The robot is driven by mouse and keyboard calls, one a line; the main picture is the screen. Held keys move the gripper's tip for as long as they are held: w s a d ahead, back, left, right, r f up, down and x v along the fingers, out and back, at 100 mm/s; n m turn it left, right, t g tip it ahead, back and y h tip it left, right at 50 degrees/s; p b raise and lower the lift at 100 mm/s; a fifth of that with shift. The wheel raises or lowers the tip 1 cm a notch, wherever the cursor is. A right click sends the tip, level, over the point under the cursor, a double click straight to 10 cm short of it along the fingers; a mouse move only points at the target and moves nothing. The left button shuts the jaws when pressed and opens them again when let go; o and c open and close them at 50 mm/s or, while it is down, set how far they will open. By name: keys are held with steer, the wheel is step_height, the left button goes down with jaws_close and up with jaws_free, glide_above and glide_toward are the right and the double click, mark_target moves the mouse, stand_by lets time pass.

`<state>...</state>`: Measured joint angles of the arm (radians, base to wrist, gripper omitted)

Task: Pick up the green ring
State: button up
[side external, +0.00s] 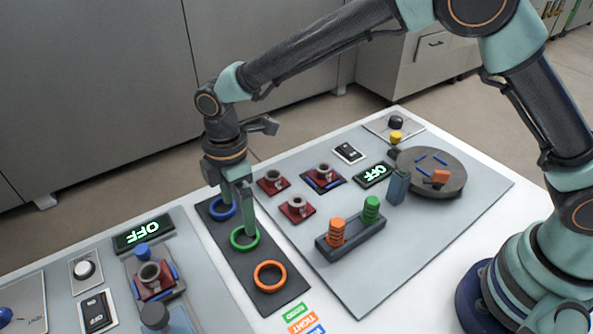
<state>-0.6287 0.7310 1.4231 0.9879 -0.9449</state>
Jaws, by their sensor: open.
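The green ring (233,244) lies flat on a dark mat (268,300), between a blue ring (217,213) and an orange ring (270,288). My gripper (238,222) points down over the mat and is open. One finger reaches down at the green ring and overlaps its far part in the picture. The other finger is above the blue ring's right side. I cannot tell whether the finger touches the green ring or is inside it.
A rack (352,243) with orange and green pieces stands to the right. A dark round turntable (456,177) sits behind it, with a small grey-blue block (398,187) beside it. Small cups on red bases (297,212) stand near the mat. A left panel carries an OFF display (143,232).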

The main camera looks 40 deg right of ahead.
mark_target(248, 240)
steer(key=f, duration=0.7)
steer(key=shift+d+f, duration=0.2)
steer(key=shift+d, duration=0.15)
steer(key=c, duration=1.4)
